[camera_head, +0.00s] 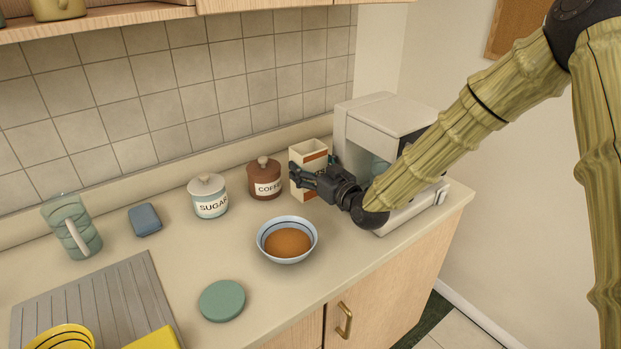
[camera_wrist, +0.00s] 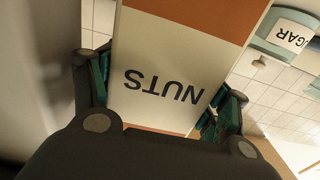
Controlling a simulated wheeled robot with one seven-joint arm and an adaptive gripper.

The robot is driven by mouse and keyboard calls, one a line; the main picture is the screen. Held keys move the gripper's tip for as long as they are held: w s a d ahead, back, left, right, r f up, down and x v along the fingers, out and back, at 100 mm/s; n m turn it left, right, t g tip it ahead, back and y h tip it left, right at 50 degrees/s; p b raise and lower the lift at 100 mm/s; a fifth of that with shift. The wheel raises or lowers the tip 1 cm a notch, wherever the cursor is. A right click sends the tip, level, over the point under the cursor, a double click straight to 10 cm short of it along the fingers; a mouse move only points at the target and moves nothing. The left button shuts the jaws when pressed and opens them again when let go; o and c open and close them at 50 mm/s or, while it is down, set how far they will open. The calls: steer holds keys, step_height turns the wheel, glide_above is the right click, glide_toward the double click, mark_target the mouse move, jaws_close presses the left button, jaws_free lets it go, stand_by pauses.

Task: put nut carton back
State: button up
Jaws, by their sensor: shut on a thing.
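The nut carton (camera_head: 309,157) is a tall white box with orange-brown bands, upright at the back of the counter between the coffee jar and the white machine. In the wrist view the carton (camera_wrist: 165,75) fills the middle, with "NUTS" upside down on its face. My gripper (camera_head: 304,178) reaches it from the right, with its fingers at the carton's sides. In the wrist view my gripper (camera_wrist: 160,100) is shut on the carton, one green-padded finger on each side. I cannot tell whether the carton's base touches the counter.
A brown coffee jar (camera_head: 265,180) stands close left of the carton, and a white machine (camera_head: 385,125) close right. A sugar jar (camera_head: 208,197), a bowl (camera_head: 287,240) of brown contents, a green lid (camera_head: 222,300), a blue block (camera_head: 145,220) and a glass mug (camera_head: 72,228) stand on the counter.

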steer(key=shift+f+p, duration=0.35)
steer(key=shift+f, duration=1.85)
steer(key=shift+f, duration=0.2)
steer(key=o, duration=0.9)
steer(key=shift+r, duration=0.2)
steer(key=b+v, duration=0.2)
steer(key=v, duration=1)
